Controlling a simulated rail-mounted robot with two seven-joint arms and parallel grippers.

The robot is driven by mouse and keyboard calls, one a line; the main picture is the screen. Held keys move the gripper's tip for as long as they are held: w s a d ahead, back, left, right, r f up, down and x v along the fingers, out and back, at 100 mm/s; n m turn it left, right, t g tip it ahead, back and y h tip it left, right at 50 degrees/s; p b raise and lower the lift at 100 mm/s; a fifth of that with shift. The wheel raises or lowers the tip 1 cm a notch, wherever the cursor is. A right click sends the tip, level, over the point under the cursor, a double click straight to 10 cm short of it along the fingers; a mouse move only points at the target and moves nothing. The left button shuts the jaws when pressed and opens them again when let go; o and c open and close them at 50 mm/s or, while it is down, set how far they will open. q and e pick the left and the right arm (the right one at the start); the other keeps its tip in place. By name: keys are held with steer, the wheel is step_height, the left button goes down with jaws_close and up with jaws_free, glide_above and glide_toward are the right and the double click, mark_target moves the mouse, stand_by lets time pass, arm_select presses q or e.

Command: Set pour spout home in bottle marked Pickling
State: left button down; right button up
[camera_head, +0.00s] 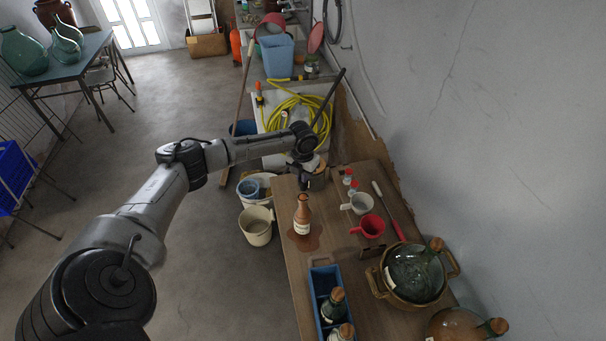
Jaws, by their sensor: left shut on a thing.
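A brown bottle (303,217) with a pale label stands upright on a reddish-brown patch on the wooden table. The label's writing is too small to read. My left gripper (304,186) points down right by the top of the bottle's neck. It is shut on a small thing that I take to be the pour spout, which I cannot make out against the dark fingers. I cannot tell whether that thing touches the bottle's mouth. My right gripper is out of view.
Buckets (256,228) stand left of the table. A wall closes off the right.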

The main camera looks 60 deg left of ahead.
mark_target(303, 187)
arm_select(q)
steer(key=shift+f+b, duration=1.5)
steer(key=shift+f, duration=0.4)
steer(key=c, duration=1.8)
jaws_free()
steer(key=shift+r, duration=0.1)
jaws_close()
steer(key=shift+f, duration=0.3)
steer(key=shift+p, duration=0.4)
steer(key=shift+f+b, duration=0.3)
steer(key=shift+f, duration=0.2)
steer(key=shift+f+b, duration=0.4)
steer(key=shift+f, duration=0.35)
